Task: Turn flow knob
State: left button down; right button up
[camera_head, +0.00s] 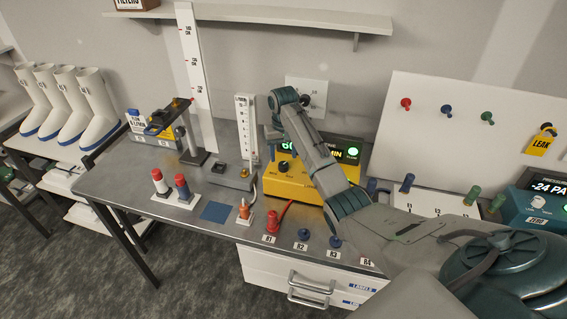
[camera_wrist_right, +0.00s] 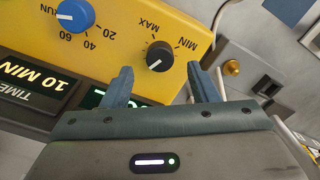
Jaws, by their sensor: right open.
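The flow knob is a small black dial (camera_wrist_right: 159,55) with a white pointer line, marked MIN and MAX. It sits on a yellow device (camera_wrist_right: 205,22) and also shows in the head view (camera_head: 284,168). My right gripper (camera_wrist_right: 159,76) is open, and its two fingers stand to either side of the knob's near edge in the wrist view. I see no contact with the knob. My left gripper is not in view.
A blue timer knob (camera_wrist_right: 75,14) is beside the black one. A flow tube stand (camera_head: 246,140) is left of the device. The bench's left front (camera_head: 120,190) is clear.

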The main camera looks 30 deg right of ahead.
aim_at(283, 164)
notch_tip(283, 164, up, 4)
jog(key=shift+b, duration=0.4)
pick_arm(q)
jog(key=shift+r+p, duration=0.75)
jog(key=shift+p, duration=0.75)
pick_arm(e)
jog(key=shift+r, duration=1.55)
jog(key=shift+f, duration=0.1)
